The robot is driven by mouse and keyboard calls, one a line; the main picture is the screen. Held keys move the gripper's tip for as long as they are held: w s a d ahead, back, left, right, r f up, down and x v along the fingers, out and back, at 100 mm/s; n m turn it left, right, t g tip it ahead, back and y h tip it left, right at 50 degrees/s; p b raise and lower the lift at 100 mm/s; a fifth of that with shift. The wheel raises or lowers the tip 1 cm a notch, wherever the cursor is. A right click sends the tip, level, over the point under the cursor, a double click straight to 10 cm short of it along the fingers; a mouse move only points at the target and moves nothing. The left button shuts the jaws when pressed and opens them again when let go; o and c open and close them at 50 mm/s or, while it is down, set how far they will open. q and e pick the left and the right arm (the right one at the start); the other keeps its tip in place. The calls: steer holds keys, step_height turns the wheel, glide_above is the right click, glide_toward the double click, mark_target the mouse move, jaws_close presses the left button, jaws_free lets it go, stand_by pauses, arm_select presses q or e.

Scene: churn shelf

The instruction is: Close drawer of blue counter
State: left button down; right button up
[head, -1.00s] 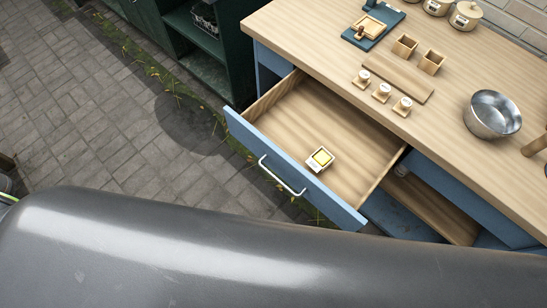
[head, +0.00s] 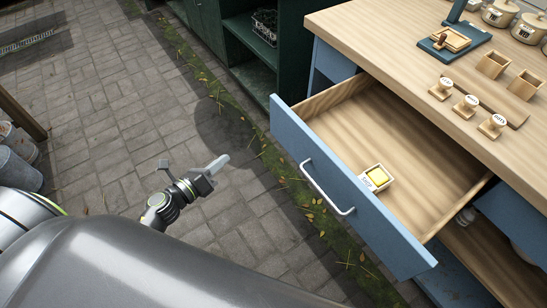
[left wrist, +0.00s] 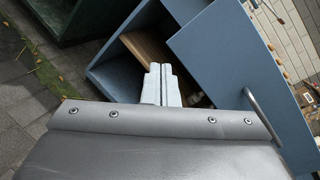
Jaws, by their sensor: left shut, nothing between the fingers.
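The blue counter (head: 335,62) has a wooden top and stands at the right in the head view. Its drawer (head: 345,190) is pulled out, with a blue front and a silver handle (head: 326,187). A small box with a yellow block (head: 377,177) lies inside, near the front. My left gripper (head: 219,164) is shut and empty, left of the drawer front and apart from it. My right gripper is not in view.
Wooden stamps (head: 466,106), small wooden boxes (head: 493,64) and lidded pots (head: 500,13) stand on the countertop. A dark green shelf (head: 250,45) is behind the counter's left side. Paved floor left of the drawer is clear. Grey buckets (head: 20,160) stand at the far left.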

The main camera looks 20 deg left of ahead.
arm_select(q)
steer(key=s+d+r+m+g+h+b, duration=0.15)
steer(key=d+r+m+h+b, duration=0.3)
steer(key=m, duration=0.65)
steer(key=p, duration=0.4)
glide_toward(288, 135)
steer(key=shift+m+h, duration=0.3)
steer(key=shift+h, duration=0.05)
steer(key=x, duration=0.7)
steer(key=shift+a+f, duration=0.2)
steer(key=shift+f, duration=0.1)
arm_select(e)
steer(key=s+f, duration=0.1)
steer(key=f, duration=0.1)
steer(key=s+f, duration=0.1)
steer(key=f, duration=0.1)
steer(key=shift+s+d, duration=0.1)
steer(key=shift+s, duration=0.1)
arm_select(q)
steer(key=shift+w, duration=0.1)
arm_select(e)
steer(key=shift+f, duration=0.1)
